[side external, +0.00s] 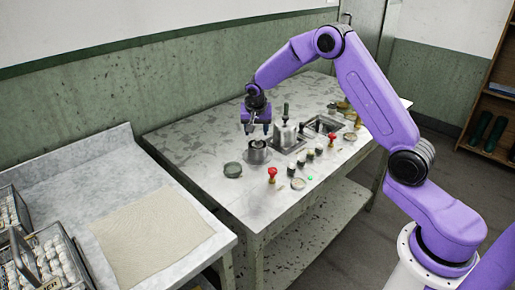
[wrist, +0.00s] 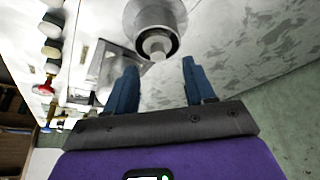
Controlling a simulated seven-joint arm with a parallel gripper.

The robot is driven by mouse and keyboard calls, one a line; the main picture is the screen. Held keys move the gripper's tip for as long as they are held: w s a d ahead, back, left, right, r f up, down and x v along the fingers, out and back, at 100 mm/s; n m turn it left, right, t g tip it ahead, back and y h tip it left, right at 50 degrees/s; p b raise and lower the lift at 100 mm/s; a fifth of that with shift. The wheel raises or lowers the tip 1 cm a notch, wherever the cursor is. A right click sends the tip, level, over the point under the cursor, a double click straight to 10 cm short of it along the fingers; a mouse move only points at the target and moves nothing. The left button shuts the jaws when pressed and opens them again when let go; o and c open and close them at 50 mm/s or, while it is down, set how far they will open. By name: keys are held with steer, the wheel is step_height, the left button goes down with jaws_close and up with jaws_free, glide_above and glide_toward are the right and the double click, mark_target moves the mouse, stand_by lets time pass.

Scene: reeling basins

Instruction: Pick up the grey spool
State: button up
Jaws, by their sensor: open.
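My gripper (side external: 257,131) points down over the table with its fingers apart and nothing between them. In the wrist view its two blue fingers (wrist: 160,70) stand apart at the lower middle. Just below it in the side view is a round grey metal piece (side external: 257,155), the likeliest grey spool, though I cannot be sure. In the wrist view a round grey piece (wrist: 139,14) with a dark ring and a pale stub (wrist: 157,45) lies beyond the fingertips, apparently the same thing. I see no contact with it.
Red-topped pieces (side external: 272,173) and several small knobs line the front. The table's left rear is clear. Wire baskets (side external: 40,270) sit on the left counter.

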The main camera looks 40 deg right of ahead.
mark_target(258, 139)
steer(key=shift+d+x, duration=0.1)
steer(key=shift+x, duration=1.25)
steer(key=shift+d+x, duration=0.15)
steer(key=shift+x, duration=1.15)
jaws_close()
